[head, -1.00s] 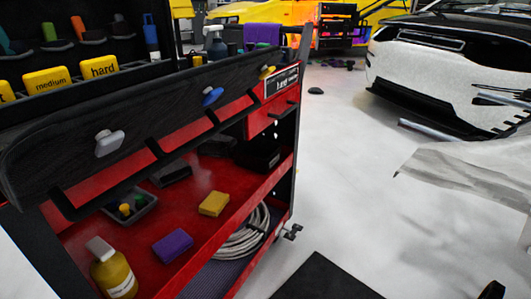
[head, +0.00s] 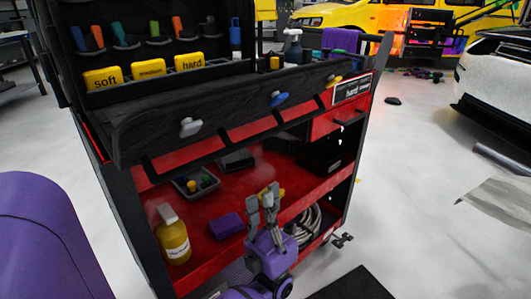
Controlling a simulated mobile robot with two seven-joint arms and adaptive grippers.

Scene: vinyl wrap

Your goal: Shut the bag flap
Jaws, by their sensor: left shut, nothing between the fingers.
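The open black bag (head: 150,52) stands on top of the red cart, with yellow blocks marked soft, medium and hard and several coloured tools inside. Its long black flap (head: 225,108) is folded down and outward along the front. A white knob-like piece (head: 190,126), a blue one (head: 278,98) and a yellow one (head: 334,81) sit on the flap. My purple left gripper (head: 263,198) is below the flap, in front of the lower shelf. It is shut and empty, with its grey fingers pointing up. My right gripper is not in view.
A yellow block is mostly hidden behind my gripper. Clear floor (head: 415,200) lies right of the cart.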

